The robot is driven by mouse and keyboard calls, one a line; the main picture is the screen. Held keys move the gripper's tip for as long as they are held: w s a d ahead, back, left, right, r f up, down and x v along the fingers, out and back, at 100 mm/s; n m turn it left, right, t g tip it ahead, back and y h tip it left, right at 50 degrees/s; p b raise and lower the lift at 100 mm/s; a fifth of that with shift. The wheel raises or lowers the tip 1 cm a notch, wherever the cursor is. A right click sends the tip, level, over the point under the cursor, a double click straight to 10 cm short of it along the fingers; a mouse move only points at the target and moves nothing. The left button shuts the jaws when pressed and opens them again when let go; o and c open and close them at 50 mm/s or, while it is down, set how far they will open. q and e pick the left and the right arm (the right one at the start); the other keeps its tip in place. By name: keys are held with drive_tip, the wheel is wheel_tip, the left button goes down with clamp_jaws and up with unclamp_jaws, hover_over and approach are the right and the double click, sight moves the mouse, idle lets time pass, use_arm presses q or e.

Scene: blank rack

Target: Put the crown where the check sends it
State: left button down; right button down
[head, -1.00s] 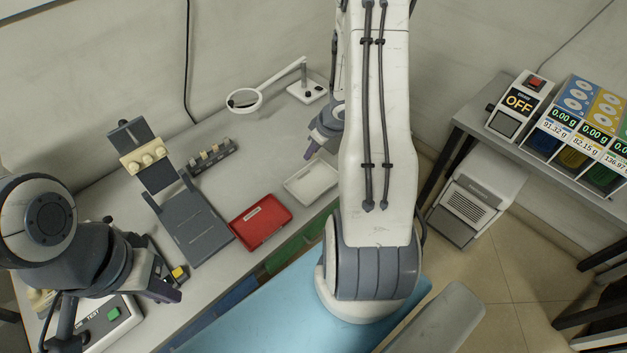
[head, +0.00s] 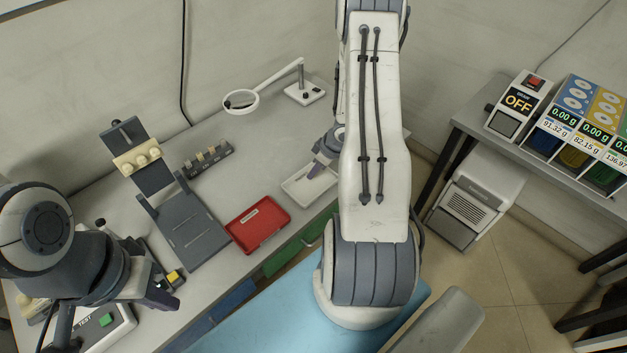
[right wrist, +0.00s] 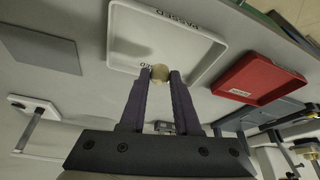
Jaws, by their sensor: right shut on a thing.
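A cream crown (right wrist: 160,73) is between the purple fingertips of my right gripper (right wrist: 160,78) in the right wrist view. That gripper is shut on it, over the white tray (right wrist: 118,40), which bears a label that seems to read PASSED. In the head view my right gripper (head: 317,173) is at the white tray (head: 290,188); the crown is hidden there. The red tray (head: 258,226) lies to the left of it, empty, and also shows in the right wrist view (right wrist: 258,80). My left gripper (head: 163,297) is over the left front of the bench, its jaw gap unclear.
A test box (head: 108,325) with a green button stands front left. A grey stand (head: 187,232) with a cream block (head: 137,158), a dark rack (head: 208,160) and a magnifier (head: 241,101) stand on the bench. A side table at right holds a switch box (head: 518,105) reading OFF.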

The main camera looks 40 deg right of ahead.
sight(313, 185)
drive_tip(key=shift+w+a+f, duration=0.2)
drive_tip(key=shift+w+f, duration=0.05)
drive_tip(key=shift+f+b, duration=0.5)
drive_tip(key=shift+f, duration=1.45)
drive_tip(key=shift+f, duration=0.1)
drive_tip(key=c, duration=0.6)
unclamp_jaws()
